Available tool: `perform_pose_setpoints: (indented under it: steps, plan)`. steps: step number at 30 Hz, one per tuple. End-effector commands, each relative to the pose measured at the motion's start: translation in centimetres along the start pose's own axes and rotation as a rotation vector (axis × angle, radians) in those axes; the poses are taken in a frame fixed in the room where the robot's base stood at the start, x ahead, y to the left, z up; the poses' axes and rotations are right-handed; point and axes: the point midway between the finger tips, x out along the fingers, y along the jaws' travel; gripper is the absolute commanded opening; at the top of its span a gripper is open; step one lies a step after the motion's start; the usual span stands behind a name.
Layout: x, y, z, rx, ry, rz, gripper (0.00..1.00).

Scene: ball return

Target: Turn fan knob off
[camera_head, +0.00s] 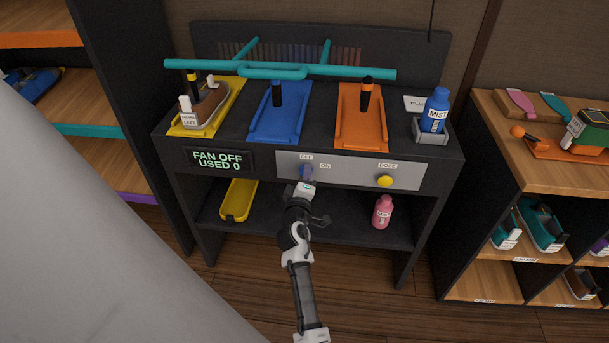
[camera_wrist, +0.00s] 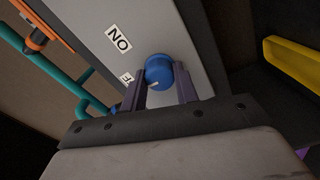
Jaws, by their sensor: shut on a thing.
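The blue fan knob (camera_head: 306,171) sits on the grey control panel (camera_head: 350,171) below the OFF label, with the ON label to its right. The display (camera_head: 218,160) reads "FAN OFF USED 0". My gripper (camera_head: 306,184) reaches up to the knob from below. In the wrist view the blue knob (camera_wrist: 160,71) is between the two fingers of my gripper (camera_wrist: 160,88), which are shut on it. A white mark shows on the knob's face. The OFF label is partly hidden in the wrist view.
A yellow DOSE knob (camera_head: 384,181) is on the panel's right. Above are yellow, blue and orange (camera_head: 361,118) trays, a teal rail (camera_head: 282,70) and a blue MIST bottle (camera_head: 434,111). A pink bottle (camera_head: 382,212) and a yellow tray (camera_head: 238,200) stand on the lower shelf.

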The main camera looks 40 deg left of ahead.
Motion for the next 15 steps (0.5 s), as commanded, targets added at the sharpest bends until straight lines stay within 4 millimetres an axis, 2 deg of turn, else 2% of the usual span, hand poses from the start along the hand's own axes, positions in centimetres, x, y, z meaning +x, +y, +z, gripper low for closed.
perform_pose_setpoints:
  steps: [15]
  plan:
    - [-0.03,-0.05,-0.06,-0.088,0.001,0.0,0.07]
